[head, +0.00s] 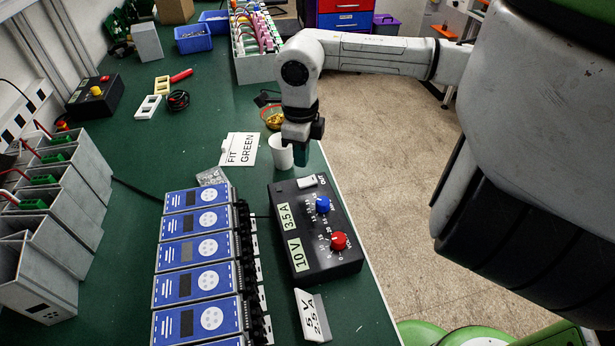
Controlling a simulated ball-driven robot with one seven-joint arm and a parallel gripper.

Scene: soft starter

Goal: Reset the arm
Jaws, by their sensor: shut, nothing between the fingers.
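My arm (375,55) reaches in from the right and bends down over the bench. My gripper (301,157) points down, shut and empty, close to the right edge of the green bench top. A white cup (280,152) stands just left of the fingers in the picture; I cannot tell whether they touch. A black power supply box (323,262) with a blue knob (322,205) and a red knob (338,241) lies nearer than the gripper. It carries labels reading 3.5 A and 10 V.
Several blue-faced modules (195,251) stand in a row left of the box. A "FIT GREEN" card (239,150), a small yellow-filled bowl (273,118) and a folded "5 V" card (312,315) lie nearby. Bare bench (130,210) lies between.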

